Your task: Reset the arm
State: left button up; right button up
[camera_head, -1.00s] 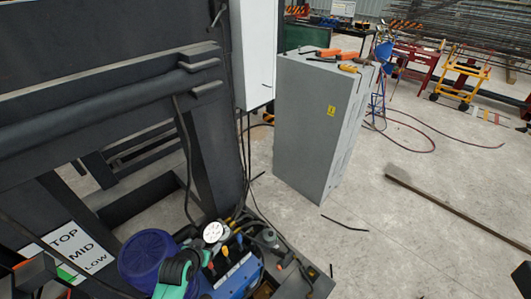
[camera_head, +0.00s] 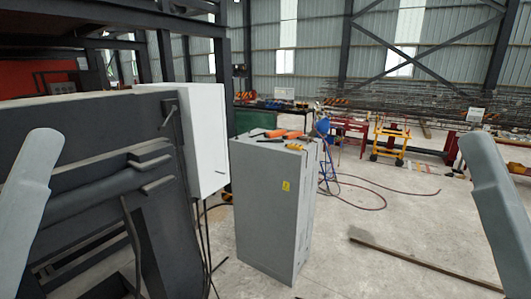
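One of my grey arm links (camera_head: 33,195) stands at the left edge of the head view. Another of my grey arm links (camera_head: 496,200) stands at the right edge, tilted. Both are raised and apart from the things around them. Neither gripper shows in the picture, so their fingers and anything in them are hidden.
A grey cabinet (camera_head: 265,215) with orange-handled tools (camera_head: 284,134) on top stands in the middle. A dark machine frame (camera_head: 90,150) with a white box (camera_head: 207,130) fills the left. A long bar (camera_head: 420,262) lies on the floor at right. Rebar (camera_head: 410,97) is at the back.

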pick_arm(q)
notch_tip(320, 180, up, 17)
jog(key=p, duration=1.3)
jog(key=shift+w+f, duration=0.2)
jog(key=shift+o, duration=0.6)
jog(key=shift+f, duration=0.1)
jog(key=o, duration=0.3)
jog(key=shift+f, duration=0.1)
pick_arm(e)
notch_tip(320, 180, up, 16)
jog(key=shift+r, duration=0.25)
